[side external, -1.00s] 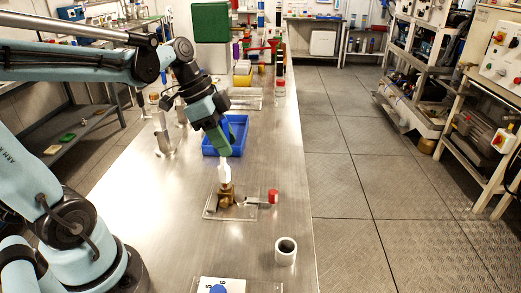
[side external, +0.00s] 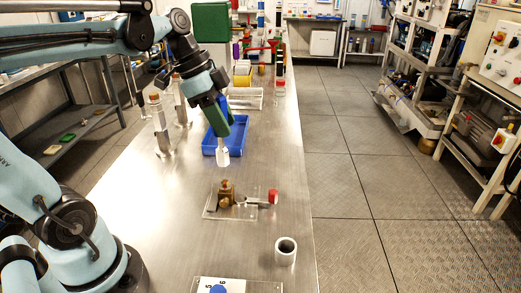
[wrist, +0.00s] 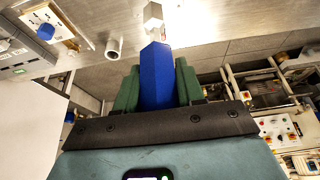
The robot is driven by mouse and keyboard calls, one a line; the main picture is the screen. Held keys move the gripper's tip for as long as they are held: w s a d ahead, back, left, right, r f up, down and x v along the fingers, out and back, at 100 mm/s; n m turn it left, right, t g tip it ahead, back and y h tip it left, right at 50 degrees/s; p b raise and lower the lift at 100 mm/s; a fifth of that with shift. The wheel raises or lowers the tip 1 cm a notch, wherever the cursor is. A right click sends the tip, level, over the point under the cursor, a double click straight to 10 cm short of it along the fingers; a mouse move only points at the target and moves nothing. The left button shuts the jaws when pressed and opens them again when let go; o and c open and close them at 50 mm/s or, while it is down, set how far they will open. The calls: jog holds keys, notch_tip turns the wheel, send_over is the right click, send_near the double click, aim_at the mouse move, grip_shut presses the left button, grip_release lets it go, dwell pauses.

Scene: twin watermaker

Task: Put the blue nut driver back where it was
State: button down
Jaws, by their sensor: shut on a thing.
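My gripper (side external: 217,122) is shut on the blue nut driver, its green fingers on either side of the blue handle. The handle (wrist: 156,76) fills the space between the fingers in the wrist view. The driver's pale metal socket end (side external: 222,157) points down, slightly tilted, and shows in front of the near edge of the blue tray (side external: 240,146). I cannot tell how high it is above the bench. The brass fitting (side external: 226,190) stands on a clear plate (side external: 213,212) nearer the camera, apart from the driver. The gripper and arm partly hide the tray.
A red-ended part (side external: 273,196) lies at the right of the clear plate. Metal posts (side external: 159,125) stand left of the tray. A clear rack (side external: 245,105) is behind it. The bench between plate and tray is bare.

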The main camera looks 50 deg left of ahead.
jog(key=d+f, duration=0.2)
jog(key=d, duration=0.8)
jog(key=d+f, duration=0.2)
jog(key=d, duration=0.9)
notch_tip(320, 180, down, 8)
jog(key=shift+s+r, duration=0.15)
jog(key=shift+a, duration=0.1)
jog(key=c, duration=0.7)
grip_release()
